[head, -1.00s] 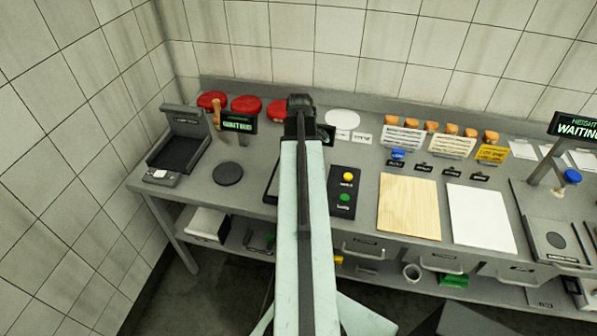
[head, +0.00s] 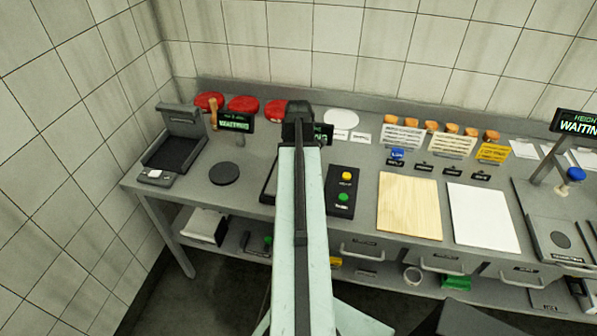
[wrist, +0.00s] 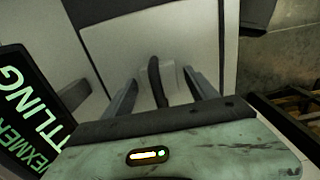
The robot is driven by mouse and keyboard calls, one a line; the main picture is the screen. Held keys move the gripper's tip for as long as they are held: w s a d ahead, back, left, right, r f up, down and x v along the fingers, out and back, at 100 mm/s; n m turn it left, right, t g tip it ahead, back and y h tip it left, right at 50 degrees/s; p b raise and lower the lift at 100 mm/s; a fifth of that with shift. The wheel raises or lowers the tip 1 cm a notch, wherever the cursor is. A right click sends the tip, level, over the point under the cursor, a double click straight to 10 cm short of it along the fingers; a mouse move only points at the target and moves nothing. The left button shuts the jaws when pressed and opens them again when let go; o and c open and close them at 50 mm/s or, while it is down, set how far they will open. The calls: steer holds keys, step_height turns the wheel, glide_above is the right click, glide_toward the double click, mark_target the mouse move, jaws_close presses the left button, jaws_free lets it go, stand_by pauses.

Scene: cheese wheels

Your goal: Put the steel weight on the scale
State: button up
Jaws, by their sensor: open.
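My gripper (wrist: 160,78) is open in the wrist view, with its two fingers apart. Between the fingers is a narrow dark upright piece (wrist: 156,80) with a small grey block (wrist: 173,78) behind it. This may be the steel weight, but the view is too close to be sure. It appears against a pale plate (wrist: 205,35), likely the scale pan. I cannot tell whether a finger touches it. A display (wrist: 30,115) ending in "TLING" stands at left. In the head view, my arm hides most of a dark-edged platform (head: 268,182), likely the scale.
A black tray device (head: 175,150) and a dark round disc (head: 224,174) are at left. Red wheels (head: 242,104) stand at the back. A button box (head: 341,190), wooden board (head: 409,207) and white board (head: 482,217) lie right of my arm.

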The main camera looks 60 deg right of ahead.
step_height(320, 180, up, 12)
steer(key=p, duration=1.2)
steer(key=shift+r, duration=0.25)
steer(key=shift+f, duration=0.1)
steer(key=w+a+m, duration=0.1)
steer(key=w+a, duration=0.8)
steer(key=a, duration=0.3)
steer(key=w+a, duration=0.9)
steer(key=a, duration=0.2)
steer(key=w+a+m, duration=0.1)
steer(key=a, duration=1.2)
steer(key=w+a+m, duration=0.1)
steer(key=w+a, duration=0.1)
steer(key=a, duration=1.2)
steer(key=shift+w+a+m, duration=0.25)
steer(key=shift+m, duration=0.05)
